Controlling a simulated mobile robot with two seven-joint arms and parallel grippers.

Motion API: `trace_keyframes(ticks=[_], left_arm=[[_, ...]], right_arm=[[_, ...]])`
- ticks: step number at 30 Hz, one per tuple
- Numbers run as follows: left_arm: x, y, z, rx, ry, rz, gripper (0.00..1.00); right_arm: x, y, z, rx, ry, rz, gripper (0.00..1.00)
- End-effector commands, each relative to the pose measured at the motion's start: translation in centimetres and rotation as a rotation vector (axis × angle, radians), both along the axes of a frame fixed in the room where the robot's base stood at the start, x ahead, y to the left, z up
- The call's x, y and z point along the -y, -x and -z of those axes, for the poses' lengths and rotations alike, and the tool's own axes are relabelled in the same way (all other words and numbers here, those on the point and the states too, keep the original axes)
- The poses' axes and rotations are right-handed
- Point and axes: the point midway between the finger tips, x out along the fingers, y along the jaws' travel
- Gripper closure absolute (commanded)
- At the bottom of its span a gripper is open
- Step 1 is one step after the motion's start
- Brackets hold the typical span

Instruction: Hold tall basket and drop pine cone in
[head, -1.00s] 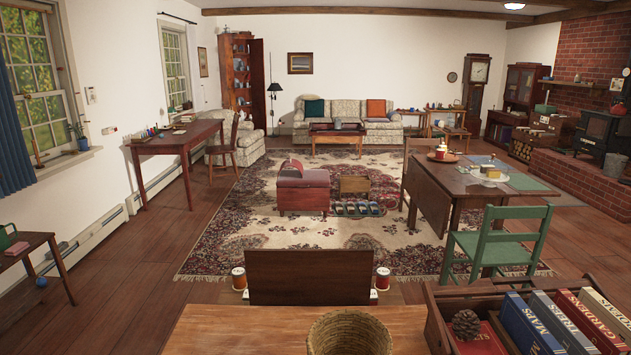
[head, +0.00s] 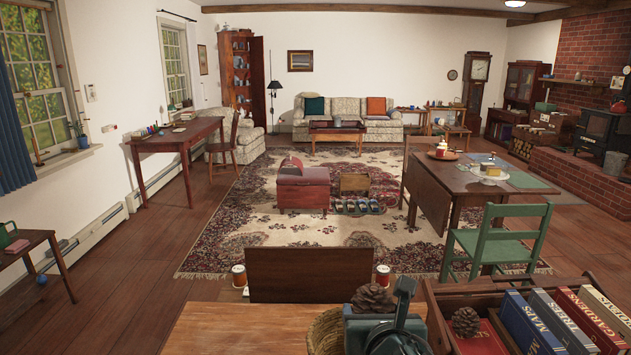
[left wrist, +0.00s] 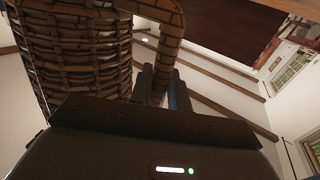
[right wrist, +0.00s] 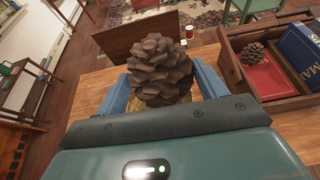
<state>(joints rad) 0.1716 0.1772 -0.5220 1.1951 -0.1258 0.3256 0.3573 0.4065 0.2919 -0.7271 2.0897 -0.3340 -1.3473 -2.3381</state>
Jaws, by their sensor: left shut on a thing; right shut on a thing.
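The tall woven basket (head: 325,335) stands at the front edge of the wooden surface in the head view, partly hidden by my right gripper. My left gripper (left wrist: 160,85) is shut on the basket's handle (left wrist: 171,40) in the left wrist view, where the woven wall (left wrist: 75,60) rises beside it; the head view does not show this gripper. My right gripper (head: 385,312) is shut on a brown pine cone (head: 373,298), which shows between the blue fingers in the right wrist view (right wrist: 160,65). The cone is above the basket, whose opening is mostly hidden.
A wooden crate (head: 432,318) stands to the right with several books (head: 560,320) and another pine cone (head: 465,321). A dark wooden panel (head: 310,273) stands behind the wooden surface (head: 230,325), with cans (head: 239,276) at its sides. The surface's left part is clear.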

Motion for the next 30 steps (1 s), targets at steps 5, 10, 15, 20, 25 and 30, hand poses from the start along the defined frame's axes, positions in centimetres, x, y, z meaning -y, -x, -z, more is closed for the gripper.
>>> trace_keyframes(ticks=[5,10,15,20,25,30], left_arm=[[-0.1,0.0,0.2,-0.003,-0.007,-0.001,1.00],[-0.1,0.0,0.2,-0.003,-0.007,-0.001,1.00],[-0.1,0.0,0.2,-0.003,-0.007,-0.001,1.00],[-0.1,0.1,0.2,-0.003,-0.007,-0.001,1.00],[-0.1,0.1,0.3,-0.004,-0.007,-0.001,1.00],[-0.1,0.1,0.3,-0.004,-0.007,-0.001,1.00]], right_arm=[[-1.7,-0.2,-0.1,0.000,0.000,-0.013,0.52],[-1.7,-0.1,1.6,-0.005,0.001,-0.013,0.52],[-1.7,-0.1,3.7,-0.004,0.000,-0.012,0.52],[-1.7,-0.2,5.0,-0.002,0.000,-0.013,0.52],[-1.7,-0.2,5.6,0.000,0.000,-0.014,0.52],[-1.7,-0.2,5.6,0.000,0.000,-0.014,0.52]])
